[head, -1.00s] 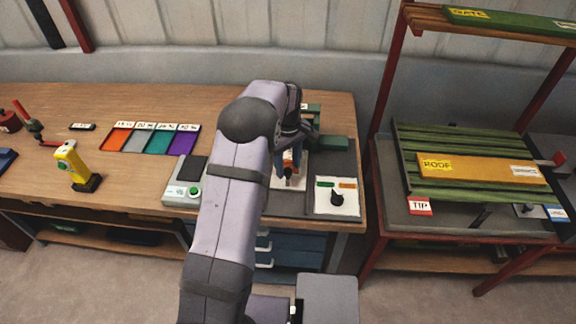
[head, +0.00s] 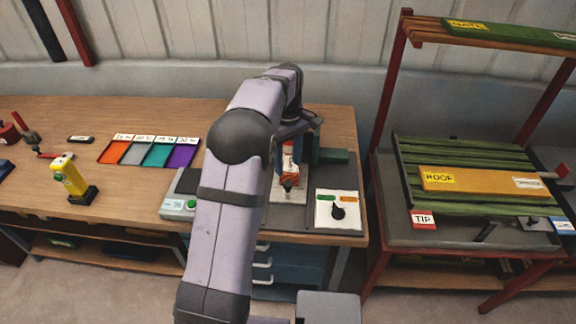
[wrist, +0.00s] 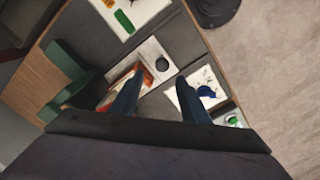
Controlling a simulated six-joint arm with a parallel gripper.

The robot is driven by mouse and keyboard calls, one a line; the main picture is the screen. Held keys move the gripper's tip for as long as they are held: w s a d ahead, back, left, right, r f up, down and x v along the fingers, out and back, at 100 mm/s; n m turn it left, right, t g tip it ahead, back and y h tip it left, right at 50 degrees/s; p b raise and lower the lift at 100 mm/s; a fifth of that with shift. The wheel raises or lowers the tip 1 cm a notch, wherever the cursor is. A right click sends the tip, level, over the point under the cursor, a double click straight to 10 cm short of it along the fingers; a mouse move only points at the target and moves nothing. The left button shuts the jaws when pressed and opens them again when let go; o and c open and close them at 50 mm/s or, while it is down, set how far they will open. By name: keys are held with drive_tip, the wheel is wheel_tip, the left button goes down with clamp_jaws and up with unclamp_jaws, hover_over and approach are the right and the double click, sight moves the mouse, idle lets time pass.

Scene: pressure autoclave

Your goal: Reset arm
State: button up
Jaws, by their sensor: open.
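My gripper (wrist: 155,88) is open and empty in the wrist view, with its two dark blue fingers spread apart. It hangs over the grey fixture plate at the bench's right end. In the head view my arm hides much of the gripper, and only part of it shows above an orange-and-white device (head: 290,165). In the wrist view that device (wrist: 128,75) lies behind the left finger, on a white base with a round dark knob (wrist: 162,64). I cannot tell whether the finger touches it.
A green block (head: 331,156) stands close to the right of my gripper. A white panel with a black knob (head: 338,212) is in front right. A yellow tool (head: 70,176) and coloured trays (head: 155,153) are on the left. A red-framed rack (head: 385,95) stands right of the bench.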

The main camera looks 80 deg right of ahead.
idle(0.3)
drive_tip(key=w+a+n, duration=0.1)
drive_tip(key=w+a, duration=0.5)
drive_tip(key=w, duration=0.4)
drive_tip(key=w+a+n, duration=0.2)
drive_tip(key=w+a, duration=0.4)
drive_tip(key=w, duration=0.4)
drive_tip(key=w+a+n, duration=0.1)
drive_tip(key=w+a, duration=0.5)
drive_tip(key=w, duration=0.4)
drive_tip(key=w+a+f+n, duration=0.1)
drive_tip(key=w+a, duration=0.1)
drive_tip(key=a, duration=0.7)
drive_tip(key=w+a+n, duration=0.1)
drive_tip(key=w+a, duration=0.2)
drive_tip(key=a, duration=0.7)
drive_tip(key=s+a+f+n, duration=0.1)
drive_tip(key=s+a, duration=0.2)
drive_tip(key=a, duration=0.4)
drive_tip(key=s+a+f+n, duration=0.2)
drive_tip(key=s+a, duration=0.2)
drive_tip(key=a, duration=0.3)
drive_tip(key=shift+a, duration=0.35)
